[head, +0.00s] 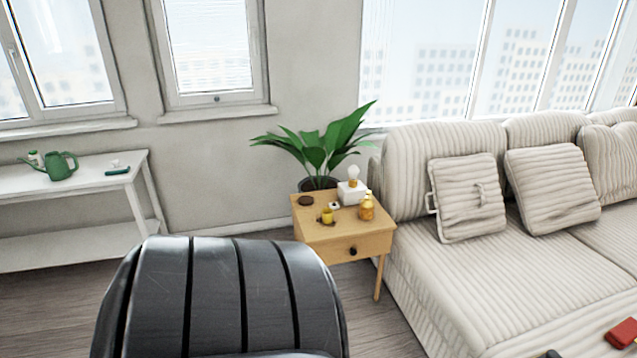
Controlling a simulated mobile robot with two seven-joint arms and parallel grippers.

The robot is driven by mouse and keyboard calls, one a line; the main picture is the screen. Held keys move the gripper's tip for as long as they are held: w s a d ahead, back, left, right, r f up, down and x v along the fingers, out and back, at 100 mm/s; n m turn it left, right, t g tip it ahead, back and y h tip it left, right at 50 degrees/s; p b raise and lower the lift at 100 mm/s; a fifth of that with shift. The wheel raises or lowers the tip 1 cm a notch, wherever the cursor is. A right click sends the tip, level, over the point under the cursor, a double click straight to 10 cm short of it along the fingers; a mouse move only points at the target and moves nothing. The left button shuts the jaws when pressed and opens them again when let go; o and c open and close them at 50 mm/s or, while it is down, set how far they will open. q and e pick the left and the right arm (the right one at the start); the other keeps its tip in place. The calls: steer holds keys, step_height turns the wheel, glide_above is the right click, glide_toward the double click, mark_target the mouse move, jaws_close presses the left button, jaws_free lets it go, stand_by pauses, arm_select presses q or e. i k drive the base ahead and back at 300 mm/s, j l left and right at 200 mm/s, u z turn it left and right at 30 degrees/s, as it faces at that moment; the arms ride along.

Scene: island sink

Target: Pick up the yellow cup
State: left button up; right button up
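A small yellow cup (327,216) stands on the light wooden side table (345,238), left of the middle of its top. A yellow-orange bottle (366,208) stands to its right, close to the table's right edge. A tiny white item (334,205) sits just behind the cup. Neither of my grippers shows in the head view, so nothing is seen touching the cup.
A black ribbed chair back (240,300) fills the lower foreground before the table. A striped sofa (440,280) stands right of the table, and a potted plant (318,155) behind it. A white shelf table (80,180) with a green watering can (60,165) is at left.

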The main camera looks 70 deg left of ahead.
mark_target(326, 215)
steer(key=i+l+u, duration=0.15)
steer(key=u, duration=2.25)
